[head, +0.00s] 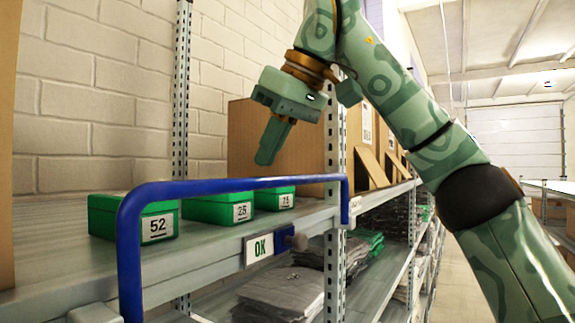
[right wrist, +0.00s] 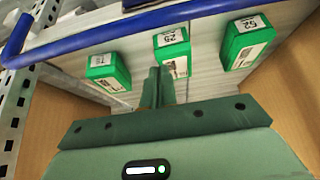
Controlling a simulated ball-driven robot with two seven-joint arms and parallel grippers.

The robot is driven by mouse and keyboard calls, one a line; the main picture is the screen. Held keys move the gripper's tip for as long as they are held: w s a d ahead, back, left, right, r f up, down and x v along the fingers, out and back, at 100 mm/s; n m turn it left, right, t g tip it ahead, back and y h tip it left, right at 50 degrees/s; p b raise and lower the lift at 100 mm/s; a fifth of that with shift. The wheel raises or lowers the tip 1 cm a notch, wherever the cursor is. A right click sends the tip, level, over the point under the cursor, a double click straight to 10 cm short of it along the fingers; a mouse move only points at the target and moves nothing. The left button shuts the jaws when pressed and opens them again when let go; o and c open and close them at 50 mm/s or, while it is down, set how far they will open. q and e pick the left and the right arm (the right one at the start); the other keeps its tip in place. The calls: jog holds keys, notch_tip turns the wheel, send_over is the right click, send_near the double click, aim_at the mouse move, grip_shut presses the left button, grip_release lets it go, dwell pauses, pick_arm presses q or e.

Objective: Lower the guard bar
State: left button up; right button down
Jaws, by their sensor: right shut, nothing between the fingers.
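The blue guard bar (head: 235,184) stands raised along the front edge of the shelf, its two ends bent down at the left and right. It also crosses the top of the right wrist view (right wrist: 110,27). My right gripper (head: 265,160) is above the shelf, a little above and behind the bar, with its fingers pointing down. Its fingers (right wrist: 157,75) are together and empty, apart from the bar. My left gripper is out of view.
Green boxes marked 52 (head: 135,218), 25 (head: 218,210) and 75 (head: 275,199) sit on the shelf behind the bar. A perforated post (head: 335,130) stands close to the right.

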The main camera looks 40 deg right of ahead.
jog(key=shift+x, duration=1.05)
jog(key=s, duration=0.1)
jog(key=s+d, duration=0.1)
jog(key=s, duration=0.2)
jog(key=shift+s+d+f+p, duration=0.1)
jog(key=shift+d+f+p, duration=0.05)
jog(key=shift+d+p, duration=0.15)
jog(key=shift+w+a+f, duration=0.1)
jog(key=shift+w, duration=0.2)
